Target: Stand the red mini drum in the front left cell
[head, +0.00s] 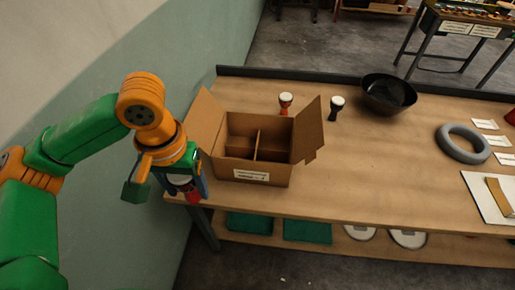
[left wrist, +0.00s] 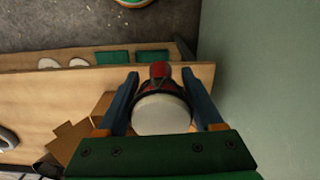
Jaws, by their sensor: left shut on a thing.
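My left gripper (head: 190,192) is shut on the red mini drum (head: 194,197), left of the box and past the table's left end in the head view. In the left wrist view the drum's white head (left wrist: 162,115) faces the camera and its red body (left wrist: 159,71) points away, between the two blue fingers (left wrist: 160,90). The open cardboard box (head: 222,170) stands on the table, with flaps spread and dividers (head: 257,146) making cells inside. Its front wall hides part of the front left cell's floor. I see no drum in the box. My right gripper is not in view.
An orange-red drum (head: 286,104) and a black drum (head: 336,109) stand behind and right of the box. A dark bowl (head: 388,94), a grey ring (head: 462,143) and a white board (head: 484,196) are farther right. A wall rises at left. The table's middle is clear.

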